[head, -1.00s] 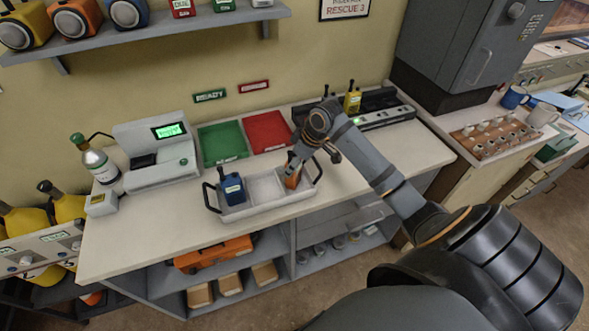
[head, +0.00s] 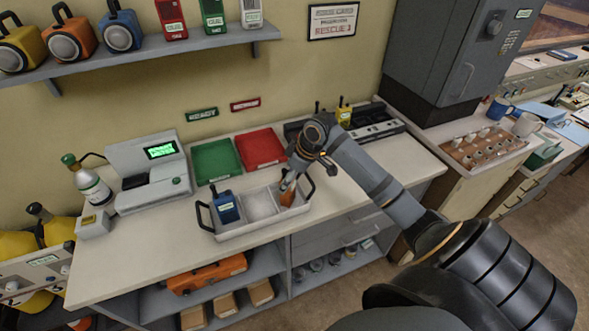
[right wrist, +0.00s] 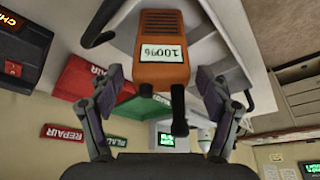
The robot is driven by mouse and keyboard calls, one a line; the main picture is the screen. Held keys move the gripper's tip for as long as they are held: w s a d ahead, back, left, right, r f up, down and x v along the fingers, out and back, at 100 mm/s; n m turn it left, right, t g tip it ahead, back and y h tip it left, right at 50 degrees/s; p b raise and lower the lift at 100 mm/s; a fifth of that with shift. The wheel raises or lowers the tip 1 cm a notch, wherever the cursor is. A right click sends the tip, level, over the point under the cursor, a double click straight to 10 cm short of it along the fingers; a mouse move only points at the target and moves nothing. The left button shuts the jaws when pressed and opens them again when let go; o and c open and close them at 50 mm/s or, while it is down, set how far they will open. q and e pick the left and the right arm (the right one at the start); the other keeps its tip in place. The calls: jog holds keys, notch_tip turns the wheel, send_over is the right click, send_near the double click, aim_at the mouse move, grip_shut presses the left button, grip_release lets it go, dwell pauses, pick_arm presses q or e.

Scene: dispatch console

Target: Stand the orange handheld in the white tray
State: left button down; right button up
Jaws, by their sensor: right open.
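The white tray (head: 237,231) sits on the counter and has dark side handles. The orange handheld (head: 287,196) stands in its right compartment, partly hidden by my right gripper (head: 291,179). In the right wrist view the orange handheld (right wrist: 162,45) shows a "100%" label and a dark antenna. The fingers of my right gripper (right wrist: 158,85) are spread on both sides of it, with a visible gap each side. A blue handheld (head: 226,207) stands in the tray's left compartment. The middle compartment looks empty. My left gripper is not in view.
Green (head: 216,161) and red (head: 260,148) trays lie behind the white tray. A charger strip (head: 375,127) with a yellow handheld (head: 343,113) is behind my right arm. A device with a green screen (head: 148,170) and a bottle (head: 88,182) stand left.

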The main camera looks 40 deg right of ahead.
jog(key=b+v, duration=0.1)
jog(key=v, duration=0.9)
jog(key=shift+r+b, duration=0.25)
jog(key=shift+b, duration=0.05)
